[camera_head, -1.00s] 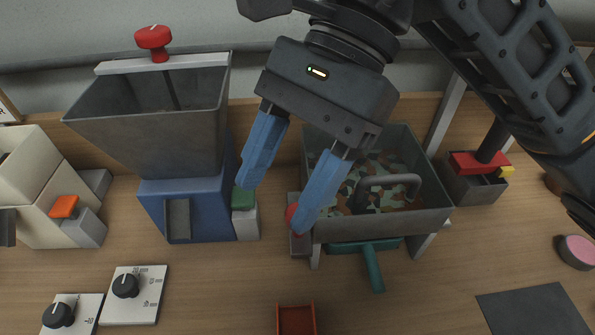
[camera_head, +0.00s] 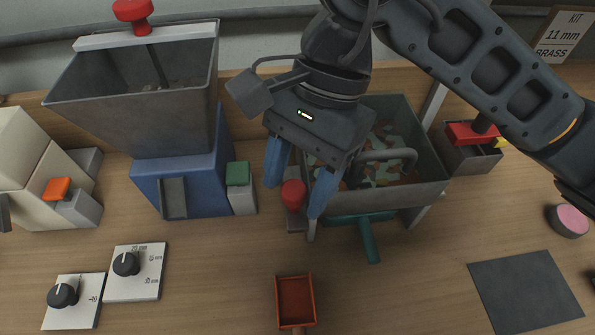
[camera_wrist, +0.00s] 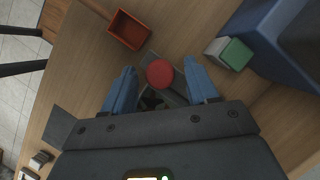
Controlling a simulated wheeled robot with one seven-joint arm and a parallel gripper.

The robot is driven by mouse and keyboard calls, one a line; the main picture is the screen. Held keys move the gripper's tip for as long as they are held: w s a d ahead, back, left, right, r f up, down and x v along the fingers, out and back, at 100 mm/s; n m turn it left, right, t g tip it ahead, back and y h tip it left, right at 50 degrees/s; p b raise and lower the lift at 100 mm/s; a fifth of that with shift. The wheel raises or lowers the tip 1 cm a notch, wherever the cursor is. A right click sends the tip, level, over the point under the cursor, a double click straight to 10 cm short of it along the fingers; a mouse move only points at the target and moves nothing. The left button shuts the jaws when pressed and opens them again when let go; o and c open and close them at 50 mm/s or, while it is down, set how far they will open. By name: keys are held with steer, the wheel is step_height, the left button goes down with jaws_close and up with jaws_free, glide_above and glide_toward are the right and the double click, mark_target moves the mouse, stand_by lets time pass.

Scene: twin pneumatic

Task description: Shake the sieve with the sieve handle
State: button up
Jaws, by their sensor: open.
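The sieve (camera_head: 420,190) is a grey box on legs, holding camouflage-coloured pieces. A grey arched handle (camera_head: 408,154) stands up at its front; I take it for the sieve handle. My gripper (camera_head: 293,198) is open at the sieve's left front corner, left of this arched handle. A red round knob (camera_head: 293,193) on a grey base is between its fingers. In the wrist view the knob (camera_wrist: 160,73) shows between the two blue fingers, with gaps at both sides. My gripper and wrist hide the sieve's left part. The arched handle is not recognisable in the wrist view.
A teal handle (camera_head: 369,240) sticks out under the sieve. A grey hopper (camera_head: 140,115) on a blue base and a green block (camera_head: 238,174) stand to the left. An orange-red tray (camera_head: 296,297) lies in front. A red-topped box (camera_head: 470,155) is at right.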

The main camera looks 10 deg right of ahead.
steer(key=shift+c, duration=0.4)
jaws_close()
